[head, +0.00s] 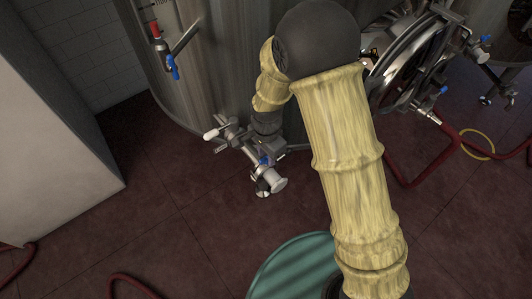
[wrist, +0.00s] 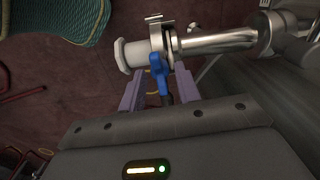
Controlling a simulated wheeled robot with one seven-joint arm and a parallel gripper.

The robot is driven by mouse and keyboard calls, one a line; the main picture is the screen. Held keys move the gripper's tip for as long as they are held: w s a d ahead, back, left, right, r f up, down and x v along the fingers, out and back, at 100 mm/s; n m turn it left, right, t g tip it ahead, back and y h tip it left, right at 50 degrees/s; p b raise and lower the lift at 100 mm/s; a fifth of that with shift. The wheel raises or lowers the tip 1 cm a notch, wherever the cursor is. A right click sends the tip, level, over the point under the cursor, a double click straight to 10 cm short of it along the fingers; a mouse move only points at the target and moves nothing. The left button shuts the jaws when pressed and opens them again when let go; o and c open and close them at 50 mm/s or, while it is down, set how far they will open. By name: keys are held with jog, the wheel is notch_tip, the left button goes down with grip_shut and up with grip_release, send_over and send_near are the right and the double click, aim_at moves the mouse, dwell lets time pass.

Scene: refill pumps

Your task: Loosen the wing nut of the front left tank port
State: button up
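The tank port is a steel pipe (wrist: 215,43) with a pale cap (wrist: 133,54) at its end and a metal clamp (wrist: 156,30) around the joint. The blue wing nut (wrist: 159,72) hangs from the clamp, towards my gripper. My gripper (wrist: 160,85) is open, with one purple-grey finger on each side of the wing nut and visible gaps between. In the head view the port's pale cap (head: 279,184) and a bit of blue at the wing nut (head: 264,160) show just below my wrist. My fingers are hard to make out there.
A large steel tank (head: 215,70) stands behind the port. A second blue-handled valve (head: 172,65) is higher on it at left. A white block (head: 45,150) stands at far left. Red hoses (head: 440,160) lie on the dark red floor at right, by a round steel hatch (head: 405,65).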

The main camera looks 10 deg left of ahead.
grip_shut()
